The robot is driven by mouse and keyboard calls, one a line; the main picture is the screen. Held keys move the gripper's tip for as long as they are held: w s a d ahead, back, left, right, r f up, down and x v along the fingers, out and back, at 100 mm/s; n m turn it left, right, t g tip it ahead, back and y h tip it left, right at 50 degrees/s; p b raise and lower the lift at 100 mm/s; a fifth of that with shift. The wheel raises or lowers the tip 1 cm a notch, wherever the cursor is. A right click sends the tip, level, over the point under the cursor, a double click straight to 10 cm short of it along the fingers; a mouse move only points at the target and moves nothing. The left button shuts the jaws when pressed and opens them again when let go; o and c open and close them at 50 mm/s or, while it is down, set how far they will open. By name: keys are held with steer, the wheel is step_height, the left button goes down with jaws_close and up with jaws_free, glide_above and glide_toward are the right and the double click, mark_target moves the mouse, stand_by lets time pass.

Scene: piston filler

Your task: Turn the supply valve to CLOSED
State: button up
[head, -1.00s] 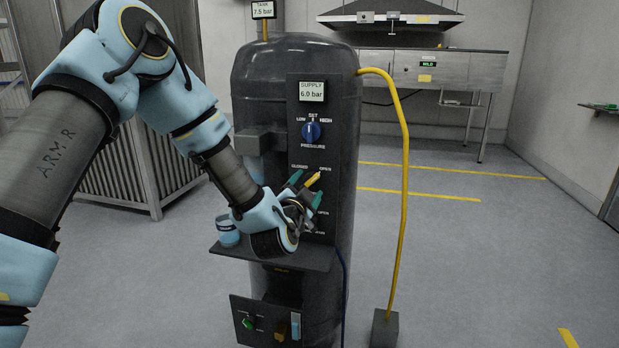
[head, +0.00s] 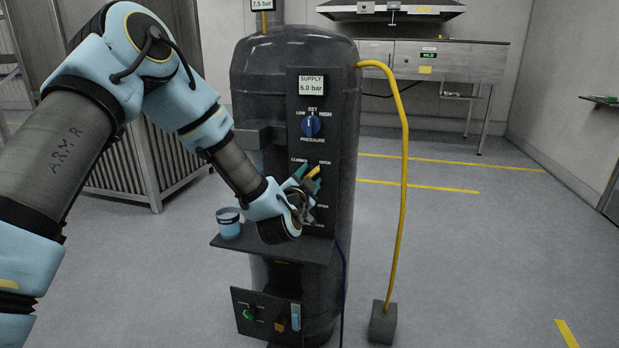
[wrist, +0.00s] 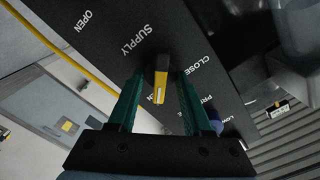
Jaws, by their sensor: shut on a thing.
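The supply valve's yellow handle (head: 314,171) sits on the dark front panel, between the CLOSED label on the left and the OPEN label on the right. In the head view it slants up and to the right, toward OPEN. My gripper (head: 309,177) is at the valve, its green fingers on either side of the handle, shut on it. In the wrist view the yellow handle (wrist: 160,86) shows between the two fingers, below the SUPPLY label. The handle's base is partly hidden in the head view.
Above the valve are the blue pressure knob (head: 311,125) and the supply display (head: 311,84), reading 6.0 bar. A blue cup (head: 229,222) stands on the shelf (head: 285,252) below. A yellow hose (head: 404,170) runs down on the right. Lower controls are partly hidden by my gripper.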

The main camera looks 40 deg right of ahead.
jaws_close()
steer(key=shift+f+n+b, duration=0.1)
steer(key=shift+n+b, duration=0.2)
steer(key=shift+b, duration=0.35)
steer(key=n+b, duration=1.7)
steer(key=shift+w+a+b, duration=0.1)
steer(key=shift+w+b, duration=0.05)
steer(key=shift+b, duration=0.25)
steer(key=shift+n, duration=0.3)
